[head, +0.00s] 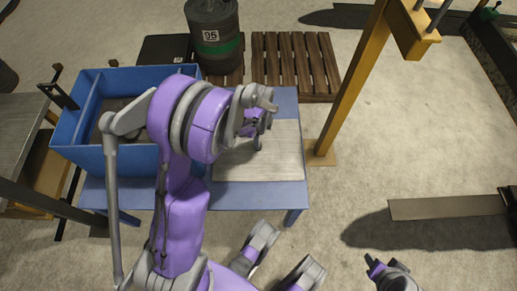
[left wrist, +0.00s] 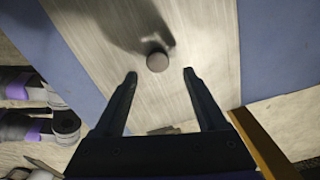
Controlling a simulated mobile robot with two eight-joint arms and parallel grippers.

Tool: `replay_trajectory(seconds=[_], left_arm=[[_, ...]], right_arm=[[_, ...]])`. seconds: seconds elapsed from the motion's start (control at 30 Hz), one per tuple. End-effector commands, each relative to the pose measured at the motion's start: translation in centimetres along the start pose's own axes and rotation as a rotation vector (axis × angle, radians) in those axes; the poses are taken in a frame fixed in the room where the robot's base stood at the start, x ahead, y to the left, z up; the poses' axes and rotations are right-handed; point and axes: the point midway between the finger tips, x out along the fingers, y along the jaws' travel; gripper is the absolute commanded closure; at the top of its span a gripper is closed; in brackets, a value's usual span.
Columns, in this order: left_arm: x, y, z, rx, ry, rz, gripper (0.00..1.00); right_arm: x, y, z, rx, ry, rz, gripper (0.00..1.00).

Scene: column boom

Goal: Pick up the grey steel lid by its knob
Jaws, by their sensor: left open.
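The lid is a flat, pale grey rectangular plate with a streaky grain, lying on the blue table; it shows in the head view (head: 275,168) and the left wrist view (left wrist: 200,35). Its round dark knob (left wrist: 157,61) stands up from the plate in the left wrist view. My left gripper (left wrist: 160,75) is open and empty, with its two fingertips apart on either side of the knob's line, just short of it in the picture. In the head view, my left arm hides most of that gripper and the knob cannot be made out. My right gripper (head: 373,262) is low at the right, away from the table; its jaws are unclear.
A blue open crate (head: 65,130) with a divider stands on the blue table (head: 250,197), left of the lid. A dark drum (head: 214,50) stands behind on a wooden pallet (head: 290,60). A yellow post (head: 350,85) rises close to the table's right side.

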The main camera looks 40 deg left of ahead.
Motion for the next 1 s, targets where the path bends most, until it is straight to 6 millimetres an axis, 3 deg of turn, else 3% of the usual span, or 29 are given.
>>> replay_trajectory(seconds=[0.17, 0.5, 0.73, 1.0], left_arm=[[1.1, 0.0, 0.1, -0.001, 0.0, 0.0, 0.26], [5.6, 0.3, 0.4, -0.002, 0.0, 0.0, 0.26], [5.7, 0.4, 0.4, -0.001, 0.0, -0.001, 0.26], [5.6, 0.4, 0.4, -0.001, 0.0, -0.001, 0.73]], right_arm=[[0.4, 0.0, 0.1, 0.0, -0.001, 0.0, 0.5], [2.4, 0.0, 0.6, 0.0, -0.006, 0.0, 0.5], [2.3, 0.0, 0.6, 0.0, -0.006, 0.0, 0.5], [2.3, 0.0, 0.6, 0.0, -0.006, 0.0, 0.5]])
